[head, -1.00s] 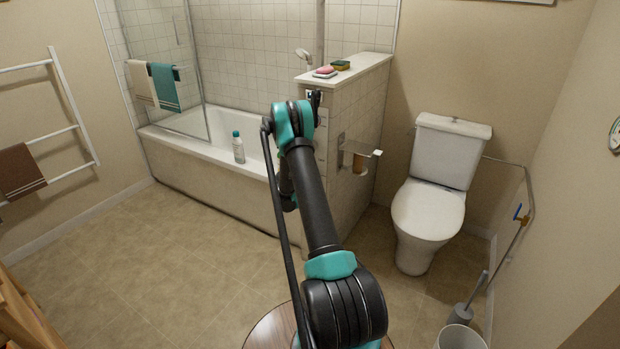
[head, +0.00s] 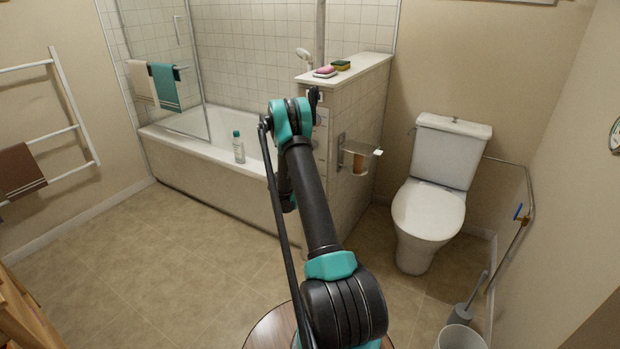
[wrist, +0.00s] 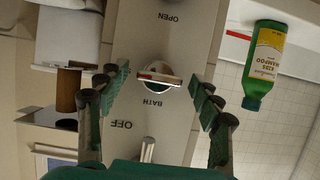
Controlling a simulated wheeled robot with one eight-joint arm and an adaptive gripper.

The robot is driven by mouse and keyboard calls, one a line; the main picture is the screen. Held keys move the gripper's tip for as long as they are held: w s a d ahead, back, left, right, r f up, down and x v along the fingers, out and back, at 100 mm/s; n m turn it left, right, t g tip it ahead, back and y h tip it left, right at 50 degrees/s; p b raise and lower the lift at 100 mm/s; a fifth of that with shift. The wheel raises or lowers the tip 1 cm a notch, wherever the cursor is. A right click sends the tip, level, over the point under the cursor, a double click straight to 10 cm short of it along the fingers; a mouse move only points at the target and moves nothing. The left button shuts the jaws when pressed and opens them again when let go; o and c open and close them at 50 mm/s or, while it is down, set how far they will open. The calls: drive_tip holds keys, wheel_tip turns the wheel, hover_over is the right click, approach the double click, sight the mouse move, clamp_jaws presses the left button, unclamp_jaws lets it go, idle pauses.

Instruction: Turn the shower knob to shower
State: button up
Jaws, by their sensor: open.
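The shower knob (wrist: 158,79) is a round silver dial with a bar-shaped grip lying across the wrist view. It sits on a pale panel (wrist: 182,45) with upside-down labels: OPEN above it, BATH just below it and OFF lower down. A second silver handle (wrist: 147,149) shows below, partly hidden by my gripper's body. My gripper (wrist: 159,76) is open, with one finger on each side of the knob; neither finger visibly touches it. In the head view my own arm hides the gripper and the knob, by the tiled half wall (head: 352,115).
A green shampoo bottle (wrist: 264,62) is right of the panel in the wrist view. In the head view, a metal paper holder (head: 356,155) juts from the half wall, with the toilet (head: 428,205) to its right. The bathtub (head: 205,165) lies left.

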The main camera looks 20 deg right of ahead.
drive_tip(key=v, duration=1)
drive_tip(key=shift+s, duration=0.2)
drive_tip(key=shift+a+r, duration=0.1)
drive_tip(key=s+a+r+n+g+y, duration=0.1)
drive_tip(key=s+a+r+n+y, duration=0.15)
drive_tip(key=s+r, duration=0.5)
drive_tip(key=s+a+r+n+g+y, duration=0.1)
drive_tip(key=s+a+r+n+y, duration=0.2)
drive_tip(key=s, duration=0.8)
drive_tip(key=s+a+n+g+y, duration=0.1)
drive_tip(key=s+a, duration=0.4)
drive_tip(key=s, duration=0.8)
drive_tip(key=s+a+n+g+y, duration=0.1)
drive_tip(key=s+a+n+y, duration=0.3)
drive_tip(key=s, duration=0.9)
drive_tip(key=shift+s+a, duration=0.35)
drive_tip(key=shift+a, duration=0.75)
